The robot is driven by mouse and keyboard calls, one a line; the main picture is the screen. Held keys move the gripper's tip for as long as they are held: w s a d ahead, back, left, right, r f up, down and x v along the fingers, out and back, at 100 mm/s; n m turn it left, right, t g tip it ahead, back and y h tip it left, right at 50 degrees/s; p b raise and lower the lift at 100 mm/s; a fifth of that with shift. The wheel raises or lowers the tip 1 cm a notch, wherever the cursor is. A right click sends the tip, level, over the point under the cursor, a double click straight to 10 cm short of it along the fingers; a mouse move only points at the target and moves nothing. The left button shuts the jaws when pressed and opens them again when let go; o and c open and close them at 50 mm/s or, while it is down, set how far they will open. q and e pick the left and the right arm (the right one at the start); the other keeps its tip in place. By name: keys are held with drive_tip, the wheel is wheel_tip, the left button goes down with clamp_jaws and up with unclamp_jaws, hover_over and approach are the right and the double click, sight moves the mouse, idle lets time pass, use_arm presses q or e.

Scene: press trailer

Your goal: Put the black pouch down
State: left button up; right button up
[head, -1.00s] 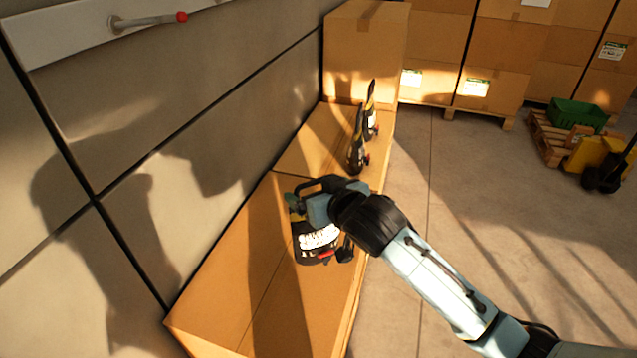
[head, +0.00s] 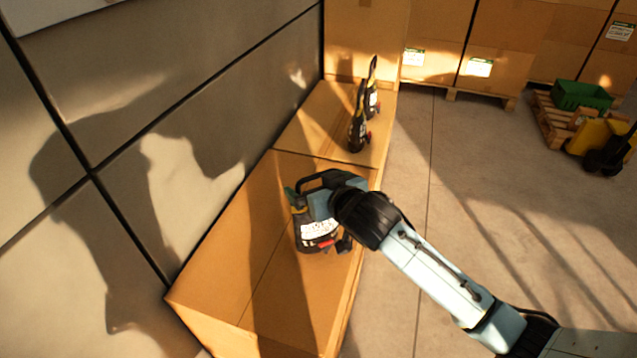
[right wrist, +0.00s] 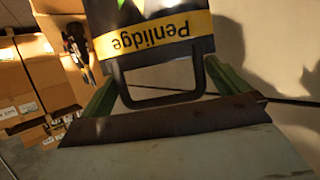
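The black pouch (head: 318,232) has a white label, a red part and a yellow band. It is at my right gripper (head: 300,200), over the near cardboard box (head: 225,265). In the right wrist view the pouch (right wrist: 155,48) shows upside down, with "Penlidge" on its yellow band and a black handle loop. The green fingers of my right gripper (right wrist: 160,80) are at both sides of the pouch and appear closed on it. I cannot tell whether its bottom touches the box. My left gripper is not in view.
Two similar black pouches (head: 357,128) (head: 373,88) stand on the farther box top (head: 315,125). A grey wall (head: 130,130) runs along the left. The near box top is otherwise clear. Stacked cartons, and a pallet with a green crate (head: 582,95), are at the back.

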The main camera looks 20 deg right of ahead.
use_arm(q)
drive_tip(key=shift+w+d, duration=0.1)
use_arm(e)
drive_tip(key=shift+s+r, duration=0.15)
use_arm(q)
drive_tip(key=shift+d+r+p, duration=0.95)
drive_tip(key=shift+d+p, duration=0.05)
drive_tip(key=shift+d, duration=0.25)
use_arm(e)
drive_tip(key=v, duration=1.1)
drive_tip(key=shift+s, duration=0.3)
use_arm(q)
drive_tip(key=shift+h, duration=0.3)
use_arm(e)
drive_tip(key=shift+r, duration=0.1)
